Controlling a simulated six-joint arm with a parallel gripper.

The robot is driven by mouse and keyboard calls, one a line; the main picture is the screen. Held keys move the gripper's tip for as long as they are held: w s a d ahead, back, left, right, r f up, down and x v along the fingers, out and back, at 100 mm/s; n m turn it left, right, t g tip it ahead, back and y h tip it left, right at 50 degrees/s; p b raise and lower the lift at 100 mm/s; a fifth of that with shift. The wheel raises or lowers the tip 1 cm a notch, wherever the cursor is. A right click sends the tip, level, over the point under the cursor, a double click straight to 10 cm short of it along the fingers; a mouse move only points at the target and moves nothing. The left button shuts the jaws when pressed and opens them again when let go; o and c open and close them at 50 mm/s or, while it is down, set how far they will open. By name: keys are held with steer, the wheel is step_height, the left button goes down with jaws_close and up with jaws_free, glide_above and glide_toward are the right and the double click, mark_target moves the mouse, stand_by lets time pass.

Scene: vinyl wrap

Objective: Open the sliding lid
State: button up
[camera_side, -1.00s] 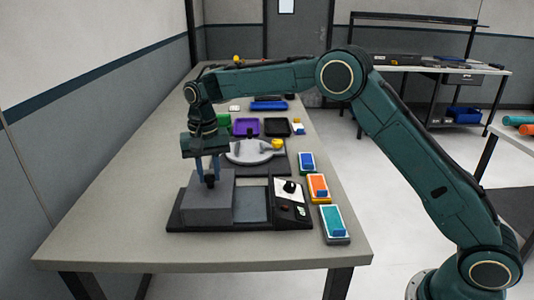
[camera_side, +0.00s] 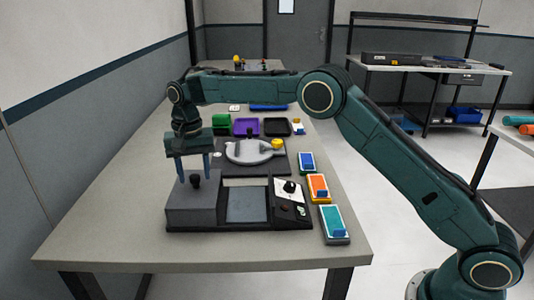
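The sliding lid (camera_side: 190,210) is a dark grey block with a black knob (camera_side: 196,182) on top. It sits at the left end of a black base unit (camera_side: 228,228) near the table's front. To its right, a grey rectangular recess (camera_side: 246,204) is uncovered. My gripper (camera_side: 194,174) points down over the lid, with its two blue-grey fingers apart on either side of the knob's top. A gap shows between the fingers and the knob.
A control panel with a black dial (camera_side: 289,187) is at the base's right end. Teal (camera_side: 332,220), orange (camera_side: 318,187) and blue (camera_side: 307,162) boxes line the right table edge. A round grey fixture (camera_side: 250,152) stands behind. The table's left side is clear.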

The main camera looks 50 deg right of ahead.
stand_by(0.3)
step_height(320, 180, up, 13)
stand_by(1.2)
steer(key=shift+s+r, duration=0.1)
steer(key=shift+r, duration=0.25)
stand_by(0.4)
